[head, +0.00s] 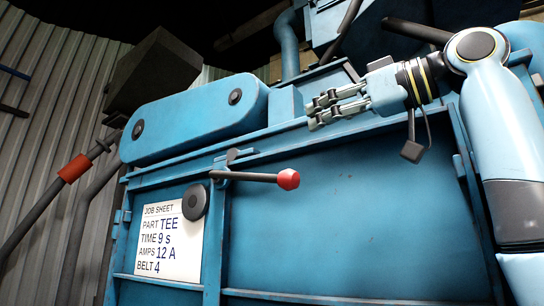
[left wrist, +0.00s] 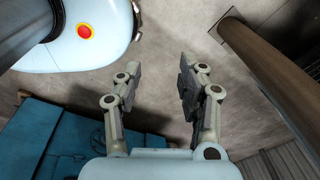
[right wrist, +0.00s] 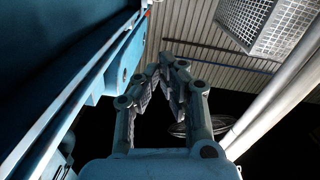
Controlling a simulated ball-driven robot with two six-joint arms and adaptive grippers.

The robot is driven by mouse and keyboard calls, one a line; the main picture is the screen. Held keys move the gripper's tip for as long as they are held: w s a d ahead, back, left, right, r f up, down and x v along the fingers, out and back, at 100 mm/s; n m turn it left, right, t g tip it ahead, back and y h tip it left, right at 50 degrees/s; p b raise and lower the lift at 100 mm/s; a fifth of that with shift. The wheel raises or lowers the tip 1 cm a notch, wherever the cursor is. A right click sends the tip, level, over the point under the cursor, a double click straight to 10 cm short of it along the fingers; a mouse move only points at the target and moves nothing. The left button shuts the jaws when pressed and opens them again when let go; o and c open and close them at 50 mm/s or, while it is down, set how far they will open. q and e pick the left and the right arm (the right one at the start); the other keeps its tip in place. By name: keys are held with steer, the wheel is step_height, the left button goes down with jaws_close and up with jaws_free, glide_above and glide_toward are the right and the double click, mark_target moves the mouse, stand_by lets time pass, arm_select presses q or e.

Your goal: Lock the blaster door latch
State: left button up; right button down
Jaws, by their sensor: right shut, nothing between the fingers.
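The blue blaster door (head: 350,230) fills the middle of the head view and appears closed. Its latch lever (head: 250,177) lies nearly level across the upper door, with a red knob (head: 288,179) at its right end. A small bracket (head: 235,156) sits just above the lever. My right gripper (head: 311,112) is shut and empty, above and slightly right of the knob, apart from it, near the door's top rail. It also shows shut in the right wrist view (right wrist: 166,66). My left gripper (left wrist: 158,66) is open and empty above bare floor, outside the head view.
A job sheet (head: 168,238) is on the door's left, with a dark round disc (head: 195,202) over its corner. A blue rounded housing (head: 195,120) stands above. A dark rod with a red sleeve (head: 75,168) is at left. A wire-mesh box (right wrist: 262,22) shows in the right wrist view.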

steer(key=p, duration=0.3)
glide_above(249, 178)
steer(key=v, duration=0.5)
steer(key=f, duration=0.3)
steer(key=shift+w+p, duration=0.35)
steer(key=shift+w+d+f, duration=0.15)
steer(key=shift+f, duration=0.4)
arm_select(q)
steer(key=r, duration=0.2)
steer(key=w+r, duration=0.1)
steer(key=r, duration=0.1)
arm_select(e)
steer(key=shift+f, duration=0.1)
arm_select(q)
steer(key=shift+w+f, duration=0.1)
steer(key=shift+w, duration=0.1)
